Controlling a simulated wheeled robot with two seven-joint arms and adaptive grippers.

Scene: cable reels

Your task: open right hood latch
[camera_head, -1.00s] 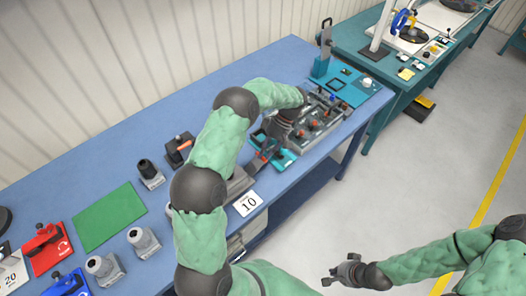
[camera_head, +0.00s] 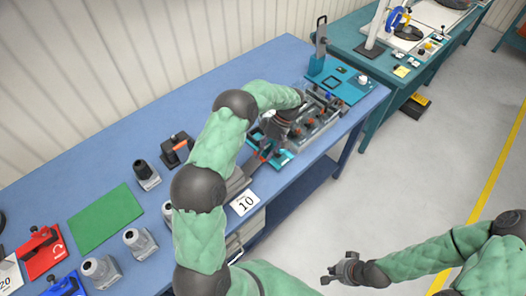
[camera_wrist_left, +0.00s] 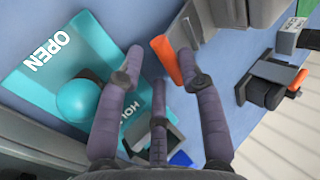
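A teal plate (camera_wrist_left: 45,65) marked OPEN, with a round teal knob (camera_wrist_left: 80,100), shows in the left wrist view. An orange lever (camera_wrist_left: 165,60) lies beside it, between my left gripper's fingers (camera_wrist_left: 162,65) and close to the right-hand one. The fingers are apart, and I see no firm grip on the lever. In the head view my left gripper (camera_head: 263,148) reaches down to the teal latch plate (camera_head: 282,160), partly hiding it. I cannot tell which part is the right hood latch. My right gripper (camera_head: 328,276) hangs empty over the floor, its fingers apart.
A grey fixture (camera_head: 318,128) with red-tipped levers stands beyond my left gripper, and a teal station (camera_head: 340,80) behind it. A green mat (camera_head: 105,218) and grey devices are at left.

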